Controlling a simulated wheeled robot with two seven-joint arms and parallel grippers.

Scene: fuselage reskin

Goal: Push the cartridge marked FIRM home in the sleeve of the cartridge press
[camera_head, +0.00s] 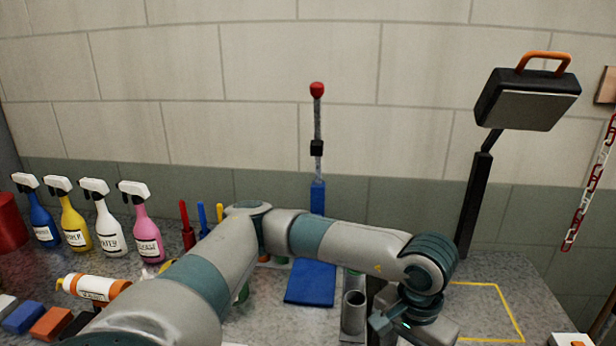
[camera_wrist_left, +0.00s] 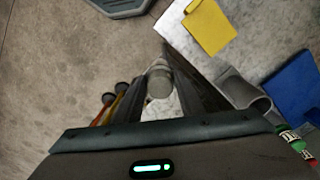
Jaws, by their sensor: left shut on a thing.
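My left arm crosses the head view from the left, and its gripper (camera_head: 392,322) hangs low at the right of the bench middle. In the left wrist view the gripper (camera_wrist_left: 164,72) is shut on a pale grey cylinder (camera_wrist_left: 160,82), seen end-on between the dark fingers. No FIRM marking shows on it, so I cannot tell which cartridge it is. An upright grey open tube (camera_head: 354,314), apparently the press sleeve, stands just left of the gripper. It shows in the left wrist view (camera_wrist_left: 246,92), beside the right-hand finger and apart from the held cylinder. My right gripper is out of view.
A blue cloth (camera_head: 310,283) lies left of the tube. Small red and green cylinders (camera_wrist_left: 291,138) stand close by. Spray bottles (camera_head: 103,222) and an orange-white tube (camera_head: 94,287) are at the left. A lamp (camera_head: 527,97) stands behind a yellow-taped area (camera_head: 500,310) on the right.

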